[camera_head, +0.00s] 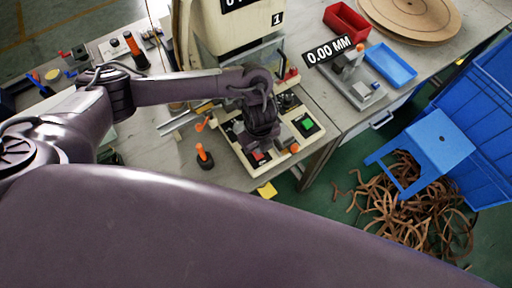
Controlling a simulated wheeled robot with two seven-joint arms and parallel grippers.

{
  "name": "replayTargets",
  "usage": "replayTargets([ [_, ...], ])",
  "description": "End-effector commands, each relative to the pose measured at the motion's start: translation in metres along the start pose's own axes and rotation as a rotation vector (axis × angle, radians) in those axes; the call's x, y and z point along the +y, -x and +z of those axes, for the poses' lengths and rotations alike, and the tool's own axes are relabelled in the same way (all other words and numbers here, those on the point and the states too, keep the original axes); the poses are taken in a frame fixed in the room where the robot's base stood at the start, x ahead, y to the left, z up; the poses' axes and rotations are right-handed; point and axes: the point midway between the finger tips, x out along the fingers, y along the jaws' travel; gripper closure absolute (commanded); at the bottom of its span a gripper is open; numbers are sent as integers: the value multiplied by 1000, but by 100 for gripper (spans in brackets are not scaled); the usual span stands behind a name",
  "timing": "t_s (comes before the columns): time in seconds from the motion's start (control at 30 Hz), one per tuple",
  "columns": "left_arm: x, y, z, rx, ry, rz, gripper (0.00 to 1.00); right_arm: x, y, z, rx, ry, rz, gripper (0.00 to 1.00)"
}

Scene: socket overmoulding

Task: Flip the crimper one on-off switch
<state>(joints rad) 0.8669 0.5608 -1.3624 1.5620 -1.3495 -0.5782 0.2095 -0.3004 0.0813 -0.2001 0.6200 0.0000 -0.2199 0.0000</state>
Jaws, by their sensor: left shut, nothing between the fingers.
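Crimper one (232,38) is a cream machine with a "1" label at the top middle. Its cream control base (283,152) sits on the table below, with a green switch or button (307,124) at the right and a red one (258,157) at the front. My left gripper (262,145) points down over this base, shut and empty, close to the red part and left of the green one. It hides the middle of the base, and I cannot tell whether it touches anything. My right gripper is not in view.
An orange-handled tool (204,156) stands left of the base. A gauge with a "0.00 MM" display (333,52), a red bin (346,21) and a blue tray (391,65) are at right. A blue stool (440,142) stands on the floor among brown strips (410,215).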

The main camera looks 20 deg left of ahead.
Motion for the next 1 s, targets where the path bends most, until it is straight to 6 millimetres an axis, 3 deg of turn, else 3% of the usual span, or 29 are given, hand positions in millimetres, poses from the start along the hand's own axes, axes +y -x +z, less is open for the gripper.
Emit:
replayTargets([
  [0.5,0,44,0,0,0,0,100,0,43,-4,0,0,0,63],
  [1.0,0,43,0,0,-1,0,100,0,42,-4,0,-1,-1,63],
])
